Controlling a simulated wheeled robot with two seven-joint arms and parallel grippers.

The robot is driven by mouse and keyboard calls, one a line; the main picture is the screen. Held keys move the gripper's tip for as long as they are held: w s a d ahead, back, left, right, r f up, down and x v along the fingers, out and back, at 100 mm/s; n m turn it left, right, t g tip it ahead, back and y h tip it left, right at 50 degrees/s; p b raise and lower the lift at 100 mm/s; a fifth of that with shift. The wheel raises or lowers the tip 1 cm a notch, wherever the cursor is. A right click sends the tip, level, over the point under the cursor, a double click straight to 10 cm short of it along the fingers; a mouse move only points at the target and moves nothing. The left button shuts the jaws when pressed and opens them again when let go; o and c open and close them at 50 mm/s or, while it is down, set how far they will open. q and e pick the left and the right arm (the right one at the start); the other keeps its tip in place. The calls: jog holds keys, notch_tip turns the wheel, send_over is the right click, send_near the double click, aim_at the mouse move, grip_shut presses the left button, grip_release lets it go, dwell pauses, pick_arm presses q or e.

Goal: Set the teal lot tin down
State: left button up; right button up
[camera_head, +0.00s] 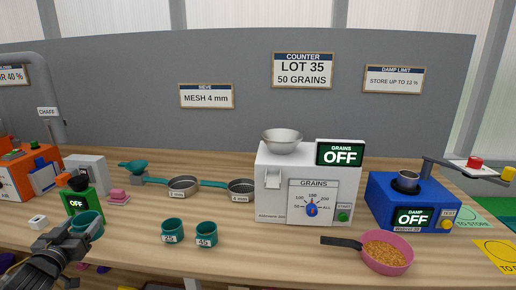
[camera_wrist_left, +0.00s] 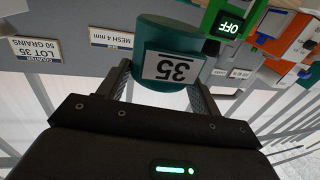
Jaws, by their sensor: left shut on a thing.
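My left gripper (camera_head: 76,236) is shut on a teal lot tin (camera_head: 92,222) at the left of the table in the head view. In the left wrist view the tin (camera_wrist_left: 168,45) shows a white label reading 35, upside down in the picture, between the two fingers of the gripper (camera_wrist_left: 160,88). I cannot tell whether its base touches the table. Two more teal tins, labelled 25 (camera_head: 172,231) and 45 (camera_head: 206,235), stand upright to its right, apart from it. My right gripper is not in view.
A green device reading OFF (camera_head: 78,203) stands close behind the held tin. A white grain counter (camera_head: 275,200), a blue damp meter (camera_head: 387,212) and a pink pan of grain (camera_head: 386,262) stand to the right. Bare wood (camera_head: 140,250) lies between the held tin and tin 25.

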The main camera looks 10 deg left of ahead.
pick_arm(q)
jog(key=s+d+f+m+h, duration=0.15)
jog(key=d+f, duration=0.25)
jog(key=d, duration=0.4)
jog(key=s+d+f+h, duration=0.15)
jog(key=d+f, duration=0.25)
jog(key=d, duration=0.4)
jog(key=s+d+r+m+h, duration=0.1)
jog(key=d+r, duration=0.1)
jog(key=d, duration=1.2)
jog(key=shift+s+d+r, duration=0.15)
jog(key=shift+s+d, duration=0.15)
jog(key=shift+d, duration=0.1)
jog(key=shift+a, duration=0.1)
